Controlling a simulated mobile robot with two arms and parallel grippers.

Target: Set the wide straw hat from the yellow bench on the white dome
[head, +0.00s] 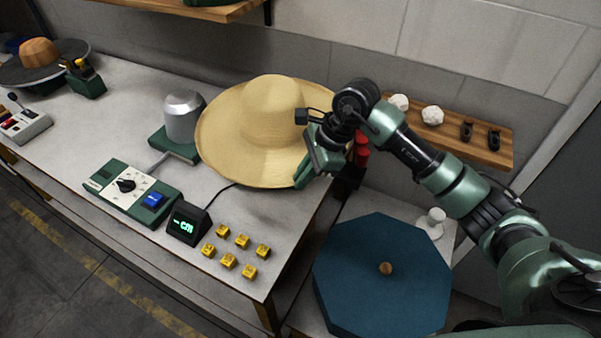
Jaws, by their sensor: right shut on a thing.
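The wide straw hat (268,110) is pale yellow, crown up, over the back right of the grey-white bench (95,125). My right gripper (312,165) is shut on the right side of its brim; the fingertips are partly hidden. Whether the brim clears the bench I cannot tell. A smooth silver-grey dome (184,116) stands on a green base just left of the hat. The hat's left brim is beside the dome and its crown is off to the right. No plainly white dome shows. My left gripper is not in view.
A green control box (133,190), a small display (188,223) and several yellow blocks (228,262) are at the front. A blue octagonal piece (382,290) lies lower right. A wooden shelf (480,142) is behind my right arm. A brown-crowned hat (38,52) is far left.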

